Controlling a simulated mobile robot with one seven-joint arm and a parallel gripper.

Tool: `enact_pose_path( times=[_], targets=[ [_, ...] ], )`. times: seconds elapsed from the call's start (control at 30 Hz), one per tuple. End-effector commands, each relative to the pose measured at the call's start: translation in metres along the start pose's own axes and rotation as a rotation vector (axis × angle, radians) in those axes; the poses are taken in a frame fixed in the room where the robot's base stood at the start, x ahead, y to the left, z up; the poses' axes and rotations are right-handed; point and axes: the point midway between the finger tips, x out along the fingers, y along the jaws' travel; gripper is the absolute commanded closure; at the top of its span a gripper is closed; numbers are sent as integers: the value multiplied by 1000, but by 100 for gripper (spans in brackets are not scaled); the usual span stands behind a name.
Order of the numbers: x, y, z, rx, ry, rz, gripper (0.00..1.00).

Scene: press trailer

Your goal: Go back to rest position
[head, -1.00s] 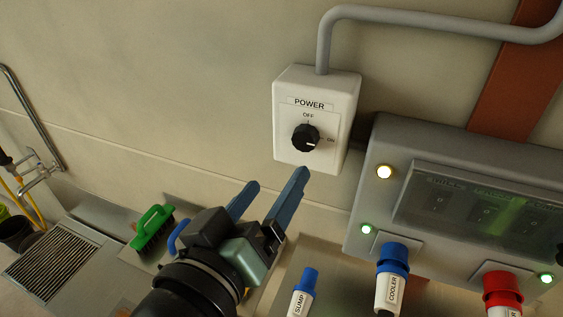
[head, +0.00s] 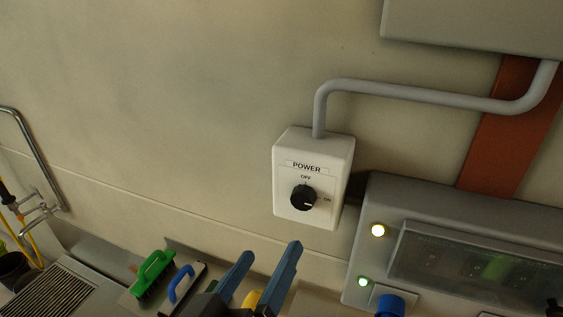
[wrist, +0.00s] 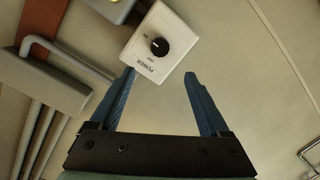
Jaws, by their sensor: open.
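My gripper (head: 266,272) is open and empty, its two blue fingers pointing up at the bottom middle of the head view. It is below the white power switch box (head: 312,178) on the wall and apart from it. The box's black knob (head: 303,198) has its pointer toward ON. In the wrist view the gripper (wrist: 158,80) has its fingers spread, with the box (wrist: 160,42) beyond and between the tips, and nothing held.
A grey panel (head: 400,205) with a lit yellow lamp and a green lamp is at right. A grey conduit (head: 420,95) runs above the switch box. A green brush (head: 152,272) and a blue-handled brush (head: 181,284) sit lower left. The wall at upper left is bare.

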Motion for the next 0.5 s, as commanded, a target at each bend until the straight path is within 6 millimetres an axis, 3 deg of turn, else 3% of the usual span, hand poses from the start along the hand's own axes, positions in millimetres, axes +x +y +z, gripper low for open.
enact_pose_path(
  times=[0.13,0.23,0.37,0.5],
  targets=[
    [10,12,-26,83,77,-4,20],
    [21,38,-73,216,227,-13,20],
    [17,96,-144,404,496,-15,20],
    [-9,156,-200,539,759,-13,20]
  ],
)
